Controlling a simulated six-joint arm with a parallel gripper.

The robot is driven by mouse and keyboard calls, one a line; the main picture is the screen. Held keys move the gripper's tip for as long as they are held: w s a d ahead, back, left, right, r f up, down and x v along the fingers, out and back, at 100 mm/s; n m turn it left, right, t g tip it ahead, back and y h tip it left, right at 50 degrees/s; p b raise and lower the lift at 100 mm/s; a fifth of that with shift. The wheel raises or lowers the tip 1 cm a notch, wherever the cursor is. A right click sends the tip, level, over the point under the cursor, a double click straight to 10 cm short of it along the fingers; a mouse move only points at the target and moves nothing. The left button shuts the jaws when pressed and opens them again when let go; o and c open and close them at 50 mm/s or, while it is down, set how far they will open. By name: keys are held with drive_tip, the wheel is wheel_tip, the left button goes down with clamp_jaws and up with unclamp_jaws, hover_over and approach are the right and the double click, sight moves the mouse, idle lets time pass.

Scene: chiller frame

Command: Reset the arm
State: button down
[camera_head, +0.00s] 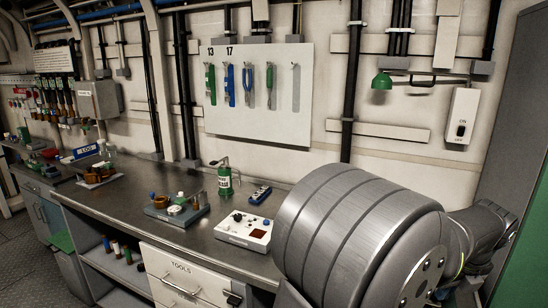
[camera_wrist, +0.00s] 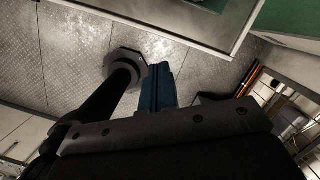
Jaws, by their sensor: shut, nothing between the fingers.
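My gripper (camera_wrist: 158,86) shows in the wrist view as dark blue fingers beyond a black bracket. The fingers are together, with nothing visible between them. They point over a grey tread-plate floor (camera_wrist: 75,50), clear of the worktop. In the head view, my arm's large grey links fill the lower right, and the gripper itself is not visible there.
A tool board (camera_head: 262,120) hangs behind. A black post (camera_wrist: 105,95) stands left of the gripper.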

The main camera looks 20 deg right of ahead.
drive_tip(key=w+d+f+n+g+h, duration=0.1)
drive_tip(key=w+d+f+n+g, duration=0.2)
drive_tip(key=d+f+n+g, duration=0.1)
drive_tip(key=shift+w+d+f+n+g, duration=0.15)
drive_tip(key=shift+w+d+n+g, duration=0.4)
drive_tip(key=shift+g, duration=0.65)
drive_tip(key=shift+s+d, duration=0.1)
drive_tip(key=shift+s, duration=0.1)
